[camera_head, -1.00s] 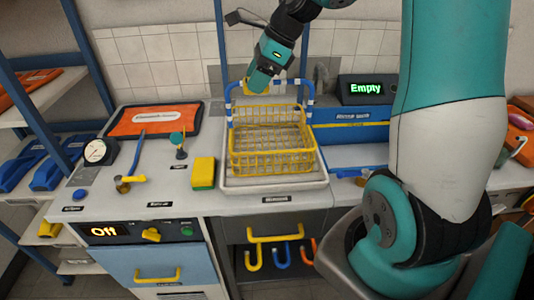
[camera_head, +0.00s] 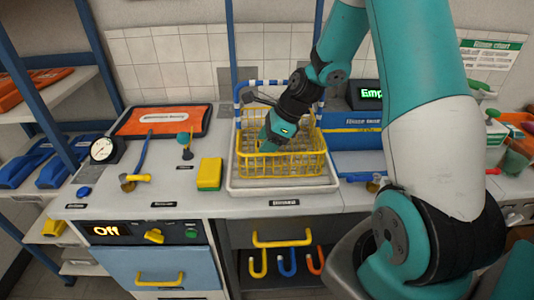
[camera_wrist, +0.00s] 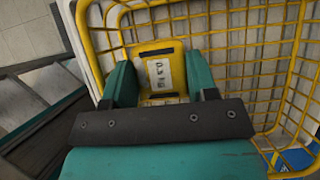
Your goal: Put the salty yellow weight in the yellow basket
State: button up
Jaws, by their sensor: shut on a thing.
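The yellow basket (camera_head: 285,166) is a wire basket standing on a white tray in the head view; its mesh also fills the right of the wrist view (camera_wrist: 255,60). The yellow weight (camera_wrist: 160,52) has a white label that seems to read "0.5 kg". My gripper (camera_wrist: 162,78) is shut on the weight, with one teal finger on each side. In the head view my gripper (camera_head: 276,140) reaches down inside the basket, behind its front mesh. The weight is hidden there. Whether it touches the basket floor cannot be told.
A blue and white frame (camera_head: 238,100) rises behind the basket. A yellow-green sponge (camera_head: 210,173) lies to its left, with a dial gauge (camera_head: 103,149) and an orange tray (camera_head: 162,120) further left. A blue box (camera_head: 350,130) stands to the right.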

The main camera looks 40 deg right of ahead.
jog(key=shift+f, duration=1.85)
jog(key=shift+f, duration=0.15)
jog(key=o, duration=1.2)
jog(key=shift+o, duration=0.2)
jog(key=v, duration=1.2)
jog(key=s+a+r+n+g, duration=0.1)
jog(key=s+a+r+n, duration=0.15)
jog(key=a+n, duration=0.4)
jog(key=s+a+r+n+g, duration=0.1)
jog(key=s+a+r+n, duration=0.1)
jog(key=a+r+n, duration=0.35)
jog(key=s+a+r+n+g, duration=0.1)
jog(key=s+a+n, duration=1.3)
jog(key=n, duration=0.6)
jog(key=shift+s+r+h, duration=0.4)
jog(key=shift+s, duration=0.25)
